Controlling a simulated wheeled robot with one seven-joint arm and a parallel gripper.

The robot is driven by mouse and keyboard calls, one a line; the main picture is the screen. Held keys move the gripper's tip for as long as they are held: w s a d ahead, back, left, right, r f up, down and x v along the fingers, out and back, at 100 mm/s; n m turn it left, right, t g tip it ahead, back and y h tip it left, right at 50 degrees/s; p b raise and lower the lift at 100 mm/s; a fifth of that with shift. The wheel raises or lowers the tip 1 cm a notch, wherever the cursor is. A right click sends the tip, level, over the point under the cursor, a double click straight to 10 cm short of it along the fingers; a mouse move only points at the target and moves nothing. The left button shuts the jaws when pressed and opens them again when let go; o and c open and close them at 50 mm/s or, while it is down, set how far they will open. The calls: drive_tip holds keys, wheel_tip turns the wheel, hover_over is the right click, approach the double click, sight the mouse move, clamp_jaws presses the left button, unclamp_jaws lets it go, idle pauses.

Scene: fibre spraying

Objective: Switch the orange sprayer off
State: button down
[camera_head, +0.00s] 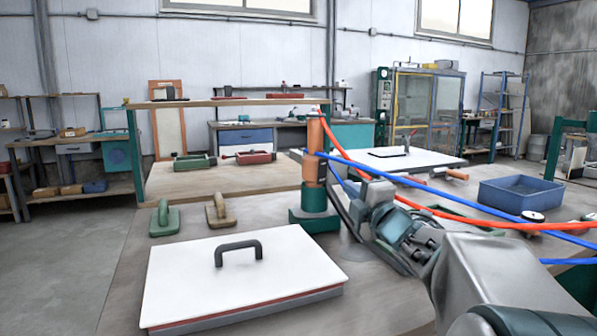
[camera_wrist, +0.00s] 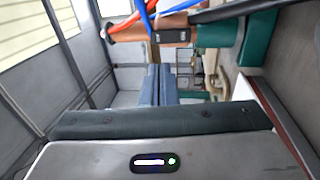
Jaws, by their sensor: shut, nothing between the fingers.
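The orange sprayer (camera_head: 315,151) stands upright in a teal base (camera_head: 315,206) on the bench, right of centre in the head view. In the wrist view the sprayer (camera_wrist: 126,33) lies sideways across the top, with a small dark panel (camera_wrist: 171,36) on its side. I cannot read a switch position there. Red and blue hoses run from the sprayer to the right. My gripper (camera_wrist: 160,68) is shut and empty, its fingers pointing at the sprayer close to the panel. In the head view my gripper (camera_head: 336,172) is just right of the sprayer; contact cannot be told.
A white lidded panel with a dark handle (camera_head: 240,252) lies in front on the bench. A green float (camera_head: 164,219) and a tan float (camera_head: 219,211) are left of the sprayer. A blue bin (camera_head: 521,196) stands right. Hoses cross above my arm.

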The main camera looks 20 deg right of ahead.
sight(323, 164)
drive_tip(key=w, duration=0.3)
drive_tip(key=w+r, duration=0.1)
drive_tip(key=w, duration=0.7)
drive_tip(key=shift+a+r, duration=0.2)
drive_tip(key=shift+r, duration=0.2)
